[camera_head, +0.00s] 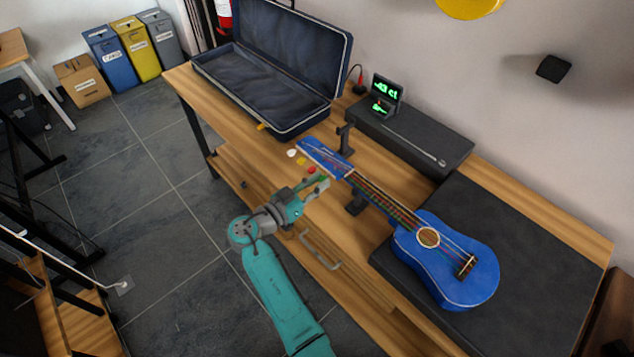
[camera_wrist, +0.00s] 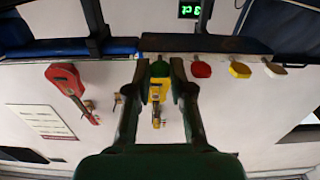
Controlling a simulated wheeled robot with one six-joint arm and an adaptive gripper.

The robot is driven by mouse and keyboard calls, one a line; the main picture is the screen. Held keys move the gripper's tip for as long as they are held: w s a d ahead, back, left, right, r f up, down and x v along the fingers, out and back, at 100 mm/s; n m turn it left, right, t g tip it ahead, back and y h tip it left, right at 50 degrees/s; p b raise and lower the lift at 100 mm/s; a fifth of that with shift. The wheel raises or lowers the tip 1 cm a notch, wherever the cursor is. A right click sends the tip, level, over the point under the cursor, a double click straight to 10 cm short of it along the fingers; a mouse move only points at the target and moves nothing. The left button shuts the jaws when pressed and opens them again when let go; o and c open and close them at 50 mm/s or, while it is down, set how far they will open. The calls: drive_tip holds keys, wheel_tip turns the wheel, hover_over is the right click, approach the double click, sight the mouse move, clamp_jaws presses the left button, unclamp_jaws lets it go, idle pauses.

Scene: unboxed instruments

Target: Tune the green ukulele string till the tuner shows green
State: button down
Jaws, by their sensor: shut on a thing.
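The blue ukulele (camera_head: 455,275) lies with its body on a dark mat and its neck over supports. Its headstock (camera_head: 325,157) carries a green peg (camera_head: 323,178), a red peg (camera_head: 311,169), a yellow peg (camera_head: 301,161) and a white peg (camera_head: 292,153). My gripper (camera_head: 318,187) is shut on the green peg. In the wrist view, the green peg (camera_wrist: 160,68) sits between the two fingers, with the other pegs to the right. The tuner (camera_head: 386,93) shows green characters that look like "-43 ct"; its small text is hard to read. The strings are partly too fine to separate.
An open dark case (camera_head: 275,75) stands at the left of the wooden bench. A thin rod (camera_head: 415,145) lies on a black box (camera_head: 455,140) behind the neck. A drawer handle (camera_head: 320,252) sticks out from the bench front.

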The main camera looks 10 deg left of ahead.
drive_tip(key=n, duration=2.1)
drive_tip(key=shift+f+n, duration=0.1)
drive_tip(key=shift+n, duration=0.3)
drive_tip(key=n, duration=0.6)
idle(0.3)
drive_tip(key=c, duration=1.3)
unclamp_jaws()
